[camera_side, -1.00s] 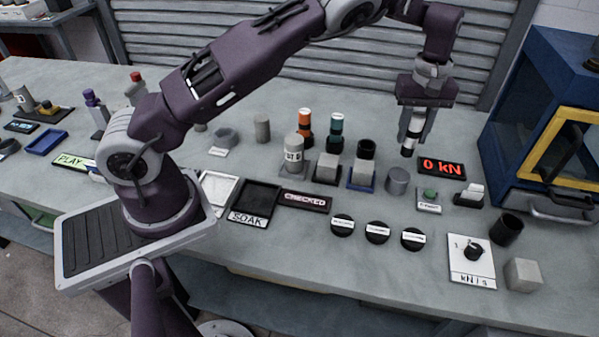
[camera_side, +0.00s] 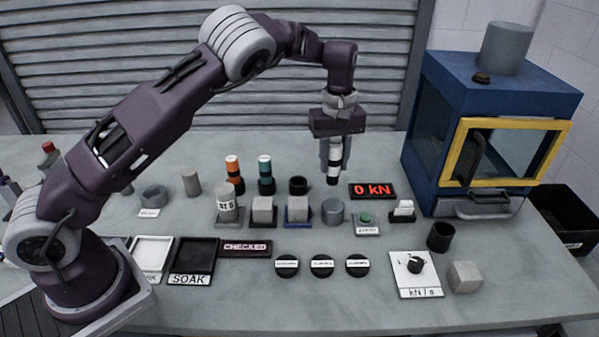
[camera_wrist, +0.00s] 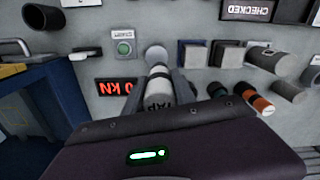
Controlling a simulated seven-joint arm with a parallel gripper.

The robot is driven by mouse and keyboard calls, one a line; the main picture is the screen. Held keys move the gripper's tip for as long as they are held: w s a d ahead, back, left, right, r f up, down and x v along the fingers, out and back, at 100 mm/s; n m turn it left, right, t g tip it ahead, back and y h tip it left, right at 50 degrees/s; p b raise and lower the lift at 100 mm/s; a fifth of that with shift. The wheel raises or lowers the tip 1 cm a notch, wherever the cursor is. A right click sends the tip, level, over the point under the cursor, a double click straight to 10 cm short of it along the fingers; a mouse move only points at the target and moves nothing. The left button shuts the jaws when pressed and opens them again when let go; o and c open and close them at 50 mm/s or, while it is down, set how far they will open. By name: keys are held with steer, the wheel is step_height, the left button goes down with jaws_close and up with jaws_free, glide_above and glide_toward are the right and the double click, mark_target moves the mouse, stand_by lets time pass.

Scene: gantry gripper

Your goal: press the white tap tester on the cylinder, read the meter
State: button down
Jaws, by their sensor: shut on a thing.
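My gripper (camera_side: 334,150) is shut on the white tap tester (camera_side: 334,162), a white tube with black bands that hangs upright, tip down. In the wrist view the tester (camera_wrist: 158,92) shows part of the label "TAP" between the fingers. The grey cylinder (camera_side: 333,212) stands on the table, and the tester's tip appears above and behind it with a gap in the side view. In the wrist view the cylinder's round top (camera_wrist: 156,54) lies just beyond the tip; contact cannot be told there. The meter (camera_side: 372,190) reads "0 kN" in red.
A grey cube on a blue base (camera_side: 298,208) stands left of the cylinder. A green button (camera_side: 366,218) and a white-topped switch (camera_side: 403,210) are to its right. A dark ring-shaped cup (camera_side: 298,185) stands behind. A blue press cabinet (camera_side: 430,130) is at the right.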

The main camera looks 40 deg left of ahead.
steer(key=s+a+r+n, duration=0.2)
steer(key=s+a, duration=0.2)
steer(key=a, duration=0.2)
steer(key=s+a+r+n, duration=0.2)
steer(key=s+a+n, duration=0.1)
steer(key=a, duration=0.3)
steer(key=n, duration=0.4)
glide_above(224, 188)
steer(key=shift+f, duration=2.35)
steer(key=shift+f, duration=0.55)
step_height(224, 188, up, 7)
steer(key=shift+w, duration=0.15)
stand_by(0.3)
